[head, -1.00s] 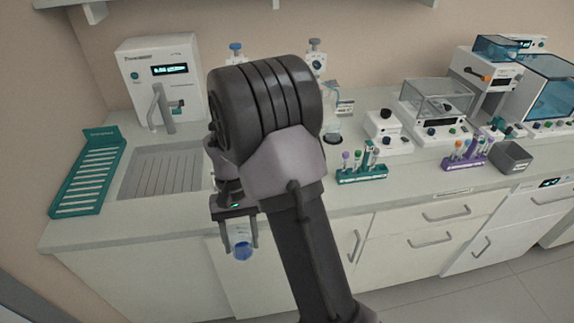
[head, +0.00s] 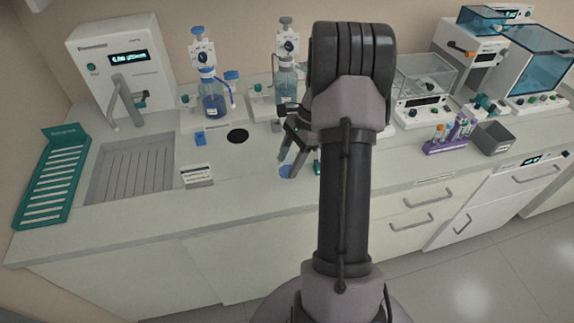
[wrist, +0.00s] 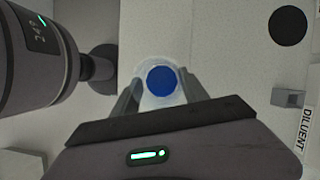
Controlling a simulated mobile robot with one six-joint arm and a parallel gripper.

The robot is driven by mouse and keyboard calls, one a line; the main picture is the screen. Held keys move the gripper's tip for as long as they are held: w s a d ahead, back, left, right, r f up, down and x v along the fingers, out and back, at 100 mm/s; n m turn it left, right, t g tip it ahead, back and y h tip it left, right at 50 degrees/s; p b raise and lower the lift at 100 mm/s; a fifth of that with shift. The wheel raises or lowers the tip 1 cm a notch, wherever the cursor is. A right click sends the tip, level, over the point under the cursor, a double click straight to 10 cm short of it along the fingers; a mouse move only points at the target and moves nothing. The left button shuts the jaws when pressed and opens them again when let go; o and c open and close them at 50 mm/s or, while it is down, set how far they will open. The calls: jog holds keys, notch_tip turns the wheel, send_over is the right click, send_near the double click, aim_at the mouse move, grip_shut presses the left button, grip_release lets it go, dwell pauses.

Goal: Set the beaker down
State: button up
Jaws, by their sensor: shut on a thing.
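The beaker (head: 287,171) is a small clear vessel with blue liquid. My gripper (head: 289,165) is shut on it, and it hangs low between the fingers over the front part of the counter. In the wrist view the beaker (wrist: 160,82) is seen from above, with its round blue liquid between the two fingertips. I cannot tell whether its base touches the counter (head: 240,205).
A black disc (head: 238,136) lies on the counter left of my gripper. A label card (head: 197,176) stands further left, near the sink (head: 130,170). Two dispenser bottles, blue-capped (head: 213,100) and grey-capped (head: 286,80), stand behind. A purple tube rack (head: 449,140) is right.

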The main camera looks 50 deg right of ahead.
jog(key=shift+w+d+f, duration=0.1)
jog(key=shift+w+d, duration=0.7)
jog(key=shift+w, duration=0.2)
notch_tip(320, 180, down, 4)
jog(key=shift+w+d+r+b, duration=0.1)
jog(key=shift+b, duration=0.85)
jog(key=shift+r, duration=0.2)
jog(key=shift+f, duration=0.15)
jog(key=o, duration=1.3)
jog(key=shift+o, duration=0.2)
